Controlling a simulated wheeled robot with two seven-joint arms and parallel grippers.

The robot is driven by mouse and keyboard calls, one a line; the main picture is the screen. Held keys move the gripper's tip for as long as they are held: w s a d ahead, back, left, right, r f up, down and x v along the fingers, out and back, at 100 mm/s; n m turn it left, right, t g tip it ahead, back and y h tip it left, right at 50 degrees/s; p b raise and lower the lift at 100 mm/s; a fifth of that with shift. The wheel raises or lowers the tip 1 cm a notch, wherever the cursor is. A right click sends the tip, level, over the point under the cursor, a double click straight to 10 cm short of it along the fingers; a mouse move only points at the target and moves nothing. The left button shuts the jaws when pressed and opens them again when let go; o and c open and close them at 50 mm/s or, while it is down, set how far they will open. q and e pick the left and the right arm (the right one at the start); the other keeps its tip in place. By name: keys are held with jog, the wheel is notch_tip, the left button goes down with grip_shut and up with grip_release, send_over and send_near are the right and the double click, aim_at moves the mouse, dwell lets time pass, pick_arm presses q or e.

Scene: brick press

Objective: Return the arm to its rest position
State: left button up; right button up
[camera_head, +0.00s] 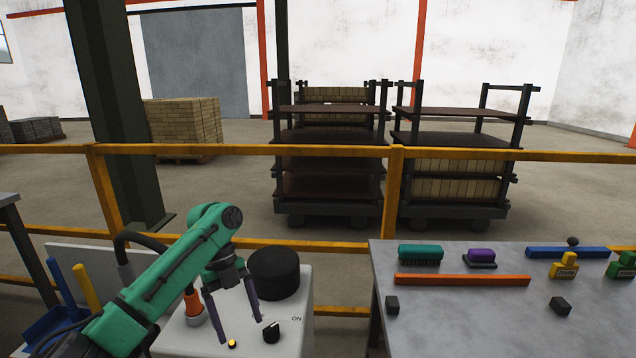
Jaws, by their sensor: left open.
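My left arm is green and comes in from the lower left. It bends at an elbow and points down. My left gripper (240,345) is open and empty, with its two dark fingers spread above the grey control box (297,335). A small yellow button (232,344) shows by the left fingertip; I cannot tell whether they touch. A black knob (271,331) marked near "ON" is just right of the right finger. A large black round cap (274,272) stands behind the gripper. An orange and grey part (193,306) shows left of the fingers. My right gripper is out of view.
A grey table (450,325) at right holds a green brush (420,254), a purple-topped item (481,257), an orange bar (462,280), a blue bar (568,252) and small blocks. A yellow railing (330,151) crosses behind. Brick racks stand beyond it.

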pick_arm(q)
jog(key=s+d+f+n+t, duration=0.1)
jog(key=s+d+f+n, duration=0.35)
jog(key=f, duration=0.35)
jog(key=s+d+f+n+t, duration=0.2)
jog(key=s+d+f+n, duration=0.25)
jog(key=f, duration=0.45)
jog(key=s+a+n+t+y, duration=0.3)
jog(key=s+a+n+t, duration=0.1)
jog(key=s+a+n, duration=1.15)
notch_tip(320, 180, down, 19)
jog(key=n+g, duration=0.1)
jog(key=s+a+f+g+p, duration=0.1)
jog(key=s+a+f, duration=0.2)
jog(key=s+f, duration=1.3)
jog(key=shift+s+f+p, duration=0.15)
jog(key=shift+s+p, duration=0.25)
jog(key=shift+s, duration=0.25)
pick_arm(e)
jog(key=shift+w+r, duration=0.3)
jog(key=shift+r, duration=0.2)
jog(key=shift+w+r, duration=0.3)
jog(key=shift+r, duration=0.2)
pick_arm(q)
jog(key=shift+a, duration=0.1)
